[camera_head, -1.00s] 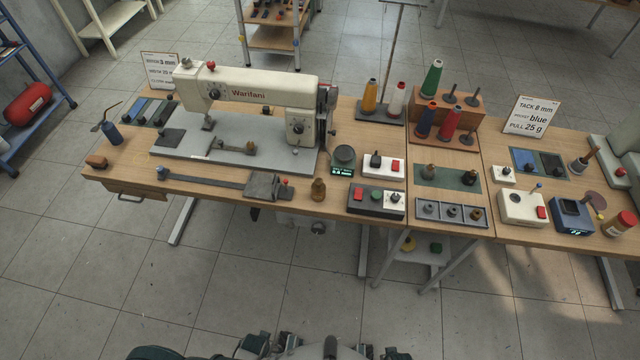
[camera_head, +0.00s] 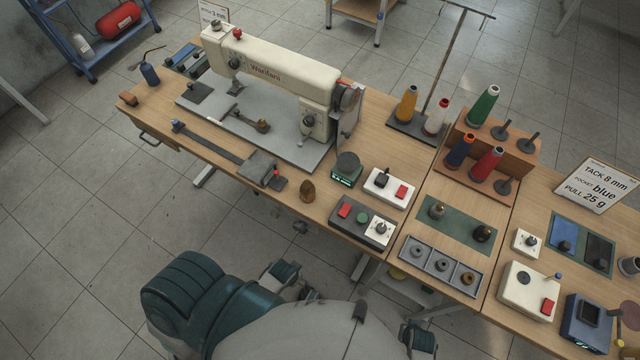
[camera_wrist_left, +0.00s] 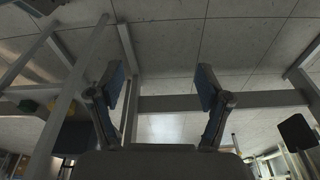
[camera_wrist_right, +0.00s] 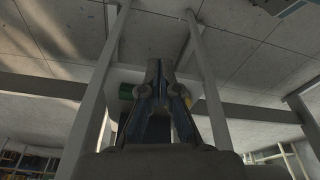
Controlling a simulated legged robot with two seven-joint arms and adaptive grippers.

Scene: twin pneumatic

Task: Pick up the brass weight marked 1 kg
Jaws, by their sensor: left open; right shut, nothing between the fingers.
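A brass weight (camera_head: 307,191) stands upright near the front edge of the table, left of the grey switch box; its marking is too small to read. Two more small knobbed weights, one dull (camera_head: 436,210) and one dark brass (camera_head: 483,233), stand on a green mat (camera_head: 458,226). My left gripper (camera_wrist_left: 158,80) is open and empty in the left wrist view, with floor tiles and table legs beyond it. My right gripper (camera_wrist_right: 165,68) is shut and empty in the right wrist view, among table legs. Neither gripper's fingers can be made out in the head view.
Beside the brass weight are a grey switch box (camera_head: 361,222), a dark round scale (camera_head: 347,167) and a sewing machine (camera_head: 270,78). A grey compartment tray (camera_head: 440,266) holds several small pieces. Thread cones (camera_head: 486,105) stand behind. The table's front edge is close to the brass weight.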

